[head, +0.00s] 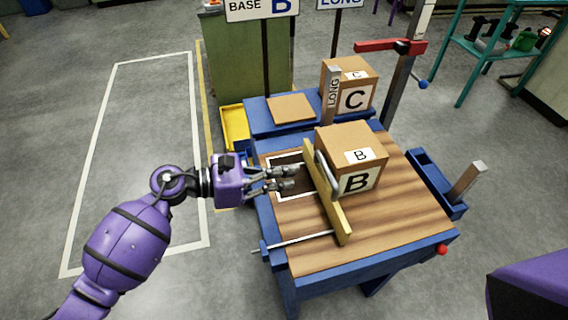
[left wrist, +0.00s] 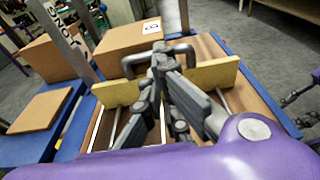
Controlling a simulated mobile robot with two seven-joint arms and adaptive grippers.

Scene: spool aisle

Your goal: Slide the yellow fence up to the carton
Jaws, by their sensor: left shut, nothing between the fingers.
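The yellow fence (head: 337,217) stands upright across the wooden bench top, with a grey handle (head: 325,170) on its face. The carton marked B (head: 350,142) is just beyond the fence, on its right side. Any gap between them is hidden, so I cannot tell if they touch. My left gripper (head: 291,177) is shut and empty, left of the fence. In the left wrist view its fingers (left wrist: 160,62) overlap the handle and fence (left wrist: 215,73); contact is unclear. The carton (left wrist: 127,38) shows behind the fence there.
A carton marked C (head: 347,80) and a flat brown piece (head: 291,108) sit on the blue shelf behind. A grey post marked LONG (head: 332,95) stands there. A rod (head: 300,241) runs along the near side. A blue tray (head: 437,180) is at the right edge.

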